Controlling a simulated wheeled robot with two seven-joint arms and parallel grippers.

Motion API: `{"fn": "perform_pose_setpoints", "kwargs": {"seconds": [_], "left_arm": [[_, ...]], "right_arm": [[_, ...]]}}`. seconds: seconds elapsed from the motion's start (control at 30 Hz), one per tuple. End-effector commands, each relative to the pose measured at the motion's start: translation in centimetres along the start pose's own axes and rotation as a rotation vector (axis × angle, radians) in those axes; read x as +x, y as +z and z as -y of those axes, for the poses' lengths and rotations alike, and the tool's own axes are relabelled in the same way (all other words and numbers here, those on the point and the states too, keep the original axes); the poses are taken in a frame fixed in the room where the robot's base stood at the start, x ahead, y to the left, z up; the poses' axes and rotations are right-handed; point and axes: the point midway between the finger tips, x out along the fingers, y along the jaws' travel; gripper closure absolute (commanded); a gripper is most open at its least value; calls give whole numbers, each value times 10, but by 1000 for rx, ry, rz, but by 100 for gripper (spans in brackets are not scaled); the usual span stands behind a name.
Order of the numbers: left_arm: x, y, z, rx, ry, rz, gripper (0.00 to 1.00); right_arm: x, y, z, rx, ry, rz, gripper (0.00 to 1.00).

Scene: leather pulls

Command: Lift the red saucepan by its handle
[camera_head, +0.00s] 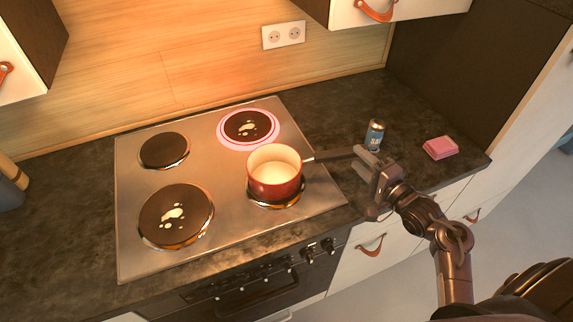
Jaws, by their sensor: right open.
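The red saucepan (274,182) stands upright on the front right burner of the stove, with a pale inside. Its dark handle (332,155) points right, toward my right gripper. My right gripper (364,161) is open, with its fingers at the free end of the handle. I cannot tell whether the handle lies between the fingers or whether they touch it. My left gripper is not in view.
The steel stovetop (205,217) has a glowing back right burner (248,128) and spilled pale patches on some burners. A small can (375,134) stands just behind my right gripper. A pink block (440,148) lies farther right. Cabinets hang above the counter.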

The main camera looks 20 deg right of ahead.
Motion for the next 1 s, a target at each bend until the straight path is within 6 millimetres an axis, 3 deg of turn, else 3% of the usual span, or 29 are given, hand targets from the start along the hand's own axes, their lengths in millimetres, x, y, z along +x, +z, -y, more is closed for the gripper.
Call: {"fn": "perform_pose_setpoints", "kwargs": {"seconds": [0.1, 0.3, 0.63, 0.9, 1.0], "left_arm": [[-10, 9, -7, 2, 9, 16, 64], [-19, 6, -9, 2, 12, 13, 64], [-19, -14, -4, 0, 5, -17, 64], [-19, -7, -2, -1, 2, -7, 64], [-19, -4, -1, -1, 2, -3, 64]], "right_arm": [[16, 3, 5, 2, 0, 2, 56], [45, 6, 5, 1, -1, 0, 56], [51, 6, 2, -1, 2, -1, 56], [51, 6, 2, -1, 2, -1, 92], [51, 6, 2, -1, 2, -1, 100]]}}
